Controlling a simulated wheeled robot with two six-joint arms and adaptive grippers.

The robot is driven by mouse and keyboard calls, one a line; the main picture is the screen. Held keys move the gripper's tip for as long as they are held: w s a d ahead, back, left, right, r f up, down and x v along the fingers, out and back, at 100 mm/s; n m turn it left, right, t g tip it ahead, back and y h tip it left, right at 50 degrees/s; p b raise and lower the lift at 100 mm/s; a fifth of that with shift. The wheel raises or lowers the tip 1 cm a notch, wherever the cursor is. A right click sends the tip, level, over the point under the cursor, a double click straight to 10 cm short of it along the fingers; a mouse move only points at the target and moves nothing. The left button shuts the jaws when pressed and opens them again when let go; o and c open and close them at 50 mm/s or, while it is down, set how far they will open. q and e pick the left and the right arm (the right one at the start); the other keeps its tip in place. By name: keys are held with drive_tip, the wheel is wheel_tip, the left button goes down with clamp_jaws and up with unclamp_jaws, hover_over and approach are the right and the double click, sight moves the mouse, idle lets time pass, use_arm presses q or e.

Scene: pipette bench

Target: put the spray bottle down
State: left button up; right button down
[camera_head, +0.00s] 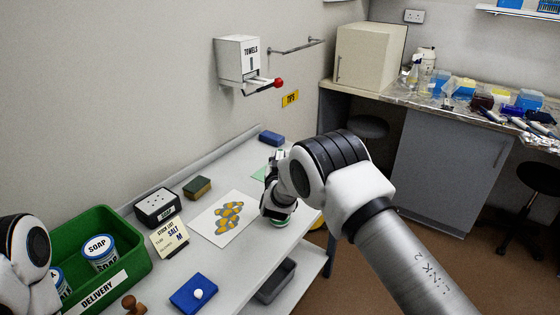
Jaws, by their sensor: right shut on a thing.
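My right gripper (276,196) reaches over the right part of the near bench and is shut on the spray bottle. The gripper and wrist hide most of the bottle. A green and white base (281,222) shows just below the gripper, close to the bench top; I cannot tell whether it touches the surface. Part of my left arm shows at the left edge, but its gripper is out of view.

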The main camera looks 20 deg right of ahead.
drive_tip(key=c, duration=1)
unclamp_jaws()
drive_tip(key=shift+s, duration=0.1)
drive_tip(key=shift+r, duration=0.2)
drive_tip(key=p+v, duration=0.5)
drive_tip(key=v, duration=0.7)
drive_tip(key=shift+f, duration=0.15)
